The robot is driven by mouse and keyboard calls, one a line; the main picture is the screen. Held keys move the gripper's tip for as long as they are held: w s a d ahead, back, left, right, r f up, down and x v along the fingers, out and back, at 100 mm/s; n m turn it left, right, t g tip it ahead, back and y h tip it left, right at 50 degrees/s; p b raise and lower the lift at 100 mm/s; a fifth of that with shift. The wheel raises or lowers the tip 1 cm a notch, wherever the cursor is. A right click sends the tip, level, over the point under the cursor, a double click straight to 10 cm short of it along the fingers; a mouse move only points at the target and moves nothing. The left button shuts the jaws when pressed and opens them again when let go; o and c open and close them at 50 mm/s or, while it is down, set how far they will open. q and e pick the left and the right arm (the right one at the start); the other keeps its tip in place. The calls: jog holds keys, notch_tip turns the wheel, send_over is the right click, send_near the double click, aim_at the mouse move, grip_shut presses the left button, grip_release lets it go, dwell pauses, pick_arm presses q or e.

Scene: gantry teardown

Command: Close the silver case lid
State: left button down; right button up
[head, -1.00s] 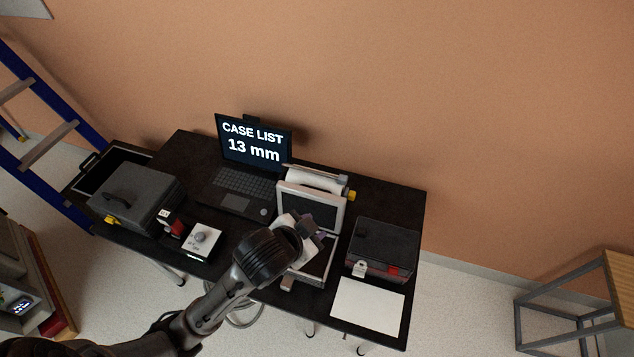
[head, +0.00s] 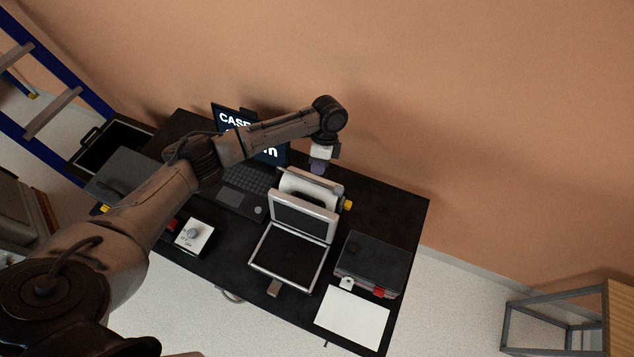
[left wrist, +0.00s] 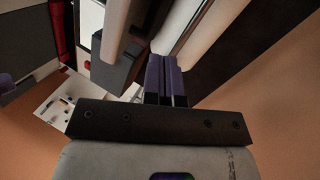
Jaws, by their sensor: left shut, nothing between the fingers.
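The silver case stands open on the black table, its base (head: 264,266) flat with a dark interior. Its lid (head: 333,228) stands up at the back edge, leaning slightly back. My left gripper (head: 318,169) is behind and above the lid, over the white device, with its purple fingertips pointing down. In the left wrist view its fingers (left wrist: 165,80) are shut with nothing between them. Pale edges lie close beyond the fingertips there; I cannot tell whether they touch. My right gripper is not in view.
A white device (head: 294,182) with a yellow knob stands right behind the lid. A laptop (head: 230,196) is to the left, partly behind my arm. A dark box (head: 370,260) and white sheet (head: 352,318) lie to the right. A small white control box (head: 195,236) is left of the case.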

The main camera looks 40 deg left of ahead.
aim_at(311, 198)
pick_arm(q)
jog(key=shift+s+d+f+m+g+p, duration=0.15)
jog(key=shift+s+d+f+m, duration=0.25)
jog(key=shift+s+f, duration=0.85)
jog(key=shift+s+d+f+m+g+p, duration=0.2)
jog(key=shift+s+f+m, duration=0.45)
jog(key=shift+f, duration=1.05)
jog(key=shift+s+d+f+m+t+p, duration=0.15)
jog(key=shift+s+d+f+m, duration=0.25)
jog(key=shift+s+f, duration=0.85)
jog(key=shift+w+f, duration=0.15)
jog(key=shift+w, duration=0.1)
